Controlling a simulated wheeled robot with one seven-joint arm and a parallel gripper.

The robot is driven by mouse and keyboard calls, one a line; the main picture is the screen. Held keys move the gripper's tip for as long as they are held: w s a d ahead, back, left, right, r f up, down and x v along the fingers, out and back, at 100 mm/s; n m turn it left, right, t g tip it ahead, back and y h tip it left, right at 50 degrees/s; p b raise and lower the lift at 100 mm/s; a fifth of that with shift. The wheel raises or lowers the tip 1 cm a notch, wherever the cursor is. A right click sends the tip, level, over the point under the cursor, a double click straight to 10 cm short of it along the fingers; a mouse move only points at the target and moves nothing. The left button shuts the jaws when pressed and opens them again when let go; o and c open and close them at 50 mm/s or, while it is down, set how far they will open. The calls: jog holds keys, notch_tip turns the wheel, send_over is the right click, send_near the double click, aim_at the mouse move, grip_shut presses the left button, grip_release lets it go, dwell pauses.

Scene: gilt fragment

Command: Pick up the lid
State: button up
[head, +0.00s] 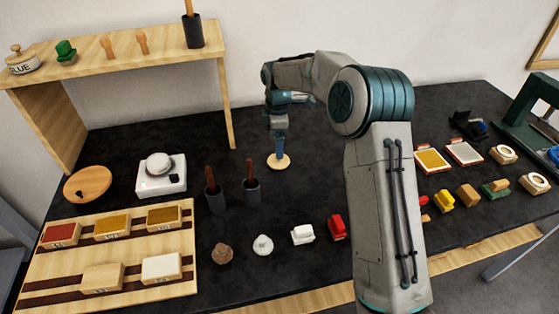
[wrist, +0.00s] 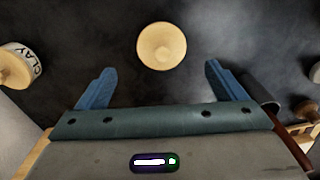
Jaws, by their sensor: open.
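The lid, a small pale round wooden disc (head: 278,162), lies on the dark tabletop below my gripper (head: 279,152) in the head view. In the wrist view the lid (wrist: 162,46) sits ahead of the blue fingertips, roughly centred between them left to right. My gripper (wrist: 160,72) is open, with its fingers wide apart and nothing between them. The fingertips look apart from the lid in the wrist view, but I cannot tell the exact height gap. In the head view my gripper covers the lid's far part.
A jar marked CLAY (wrist: 18,66) stands left in the wrist view. Dark cups with brown handles (head: 214,195) (head: 251,189) stand left of the lid in the head view. A white scale (head: 161,178) and a wooden shelf (head: 115,57) lie further left.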

jog(key=shift+s+f+p, duration=0.1)
jog(key=shift+f+p, duration=0.5)
jog(key=shift+f, duration=2.85)
jog(key=c, duration=1.1)
